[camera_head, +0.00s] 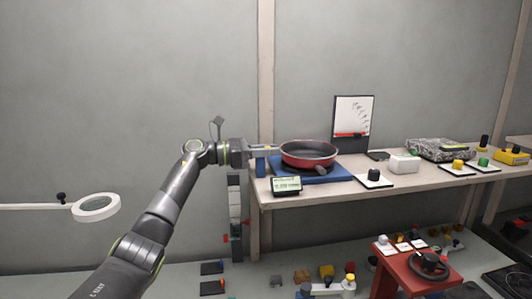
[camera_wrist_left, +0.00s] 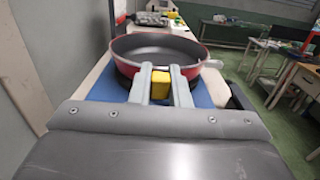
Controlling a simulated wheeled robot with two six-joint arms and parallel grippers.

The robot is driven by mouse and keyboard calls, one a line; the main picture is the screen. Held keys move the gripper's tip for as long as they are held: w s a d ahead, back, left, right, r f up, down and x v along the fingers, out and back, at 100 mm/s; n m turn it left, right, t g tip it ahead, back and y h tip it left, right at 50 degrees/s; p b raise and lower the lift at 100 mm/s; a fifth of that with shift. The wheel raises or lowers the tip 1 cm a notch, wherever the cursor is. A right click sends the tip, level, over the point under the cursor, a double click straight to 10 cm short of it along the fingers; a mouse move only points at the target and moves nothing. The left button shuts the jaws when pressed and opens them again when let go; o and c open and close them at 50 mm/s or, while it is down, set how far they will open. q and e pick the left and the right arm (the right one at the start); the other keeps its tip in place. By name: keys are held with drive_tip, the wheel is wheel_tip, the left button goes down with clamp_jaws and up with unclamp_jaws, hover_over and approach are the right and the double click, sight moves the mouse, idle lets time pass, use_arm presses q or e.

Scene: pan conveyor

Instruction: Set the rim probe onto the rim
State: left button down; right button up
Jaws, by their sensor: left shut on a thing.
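A red pan (camera_head: 310,153) with a dark inside sits on a blue mat (camera_head: 322,174) on the bench; it also shows in the left wrist view (camera_wrist_left: 125,62). My left gripper (camera_head: 276,150) is at the pan's left side, near the rim. In the left wrist view my left gripper (camera_wrist_left: 161,72) is shut on a small yellow piece (camera_wrist_left: 160,87), which seems to be the rim probe. The fingertips overlap the near pan wall in that view. I cannot tell whether the probe touches the rim. My right gripper is not in view.
A small display (camera_head: 286,185) stands at the bench's front left, near a blue block (camera_head: 260,165). A black knob (camera_head: 374,174), a white box (camera_head: 404,164) and a patterned case (camera_head: 437,149) stand to the right. A red stand (camera_head: 402,278) is below in front.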

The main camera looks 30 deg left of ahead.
use_arm(q)
drive_tip(key=c, duration=1.8)
unclamp_jaws()
drive_tip(key=shift+r, duration=0.2)
drive_tip(key=o, duration=0.4)
drive_tip(key=shift+w+d+f, duration=0.15)
drive_tip(key=shift+d, duration=0.05)
drive_tip(key=shift+o, duration=0.2)
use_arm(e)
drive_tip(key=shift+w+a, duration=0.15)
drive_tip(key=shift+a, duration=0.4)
use_arm(q)
drive_tip(key=shift+a, duration=0.1)
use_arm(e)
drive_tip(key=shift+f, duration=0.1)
